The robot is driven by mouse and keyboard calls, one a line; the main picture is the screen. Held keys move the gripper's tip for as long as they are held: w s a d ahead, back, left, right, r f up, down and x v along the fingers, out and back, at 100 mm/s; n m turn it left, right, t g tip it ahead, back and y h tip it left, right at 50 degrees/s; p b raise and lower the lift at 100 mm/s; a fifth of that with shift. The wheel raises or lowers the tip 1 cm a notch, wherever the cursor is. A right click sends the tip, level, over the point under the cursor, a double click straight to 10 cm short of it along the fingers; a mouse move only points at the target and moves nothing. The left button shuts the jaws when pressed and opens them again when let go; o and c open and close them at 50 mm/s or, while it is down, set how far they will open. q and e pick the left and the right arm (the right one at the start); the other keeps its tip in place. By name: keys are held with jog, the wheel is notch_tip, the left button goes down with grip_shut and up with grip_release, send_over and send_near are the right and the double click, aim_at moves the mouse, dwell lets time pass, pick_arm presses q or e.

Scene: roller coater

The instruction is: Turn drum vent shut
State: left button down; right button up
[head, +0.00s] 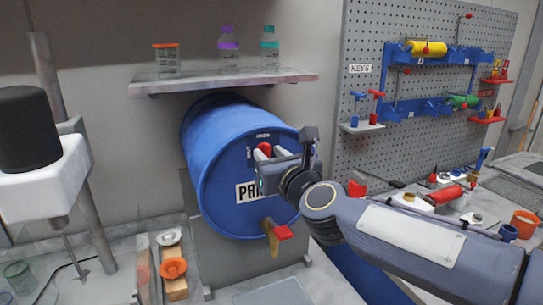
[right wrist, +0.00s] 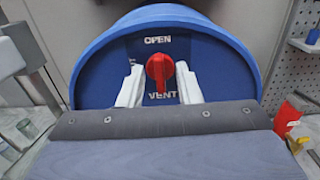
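A blue drum (head: 222,135) lies on its side on a grey stand, its round end facing me. The red vent knob (right wrist: 160,70) sits near the top of that end, below the word OPEN and above VENT; it also shows in the head view (head: 265,149). Its raised bar stands about upright. Lettering left of the knob is mostly hidden by a finger. My right gripper (right wrist: 159,88) is open, with one white finger on each side of the knob. Gaps show between fingers and knob. It reaches the drum from the right in the head view (head: 263,159). My left gripper is out of view.
A brass tap with a red handle (head: 283,233) sticks out low on the drum end. A shelf (head: 225,82) with bottles and a jar hangs above. A pegboard (head: 357,85) with rollers and tools stands at right. A mixer (head: 45,180) stands at left.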

grip_shut()
jog(key=shift+n, duration=0.3)
jog(key=n, duration=0.3)
jog(key=shift+a+n, duration=0.1)
jog(key=shift+n, duration=0.2)
jog(key=n, duration=0.3)
jog(key=shift+n, duration=0.3)
jog(key=n+p, duration=0.1)
jog(key=n, duration=0.4)
jog(key=n+p, duration=0.1)
jog(key=n, duration=0.4)
jog(key=shift+s+a+f, duration=0.1)
jog(key=shift+a+f, duration=0.05)
jog(key=shift+f, duration=0.05)
jog(key=shift+n, duration=0.3)
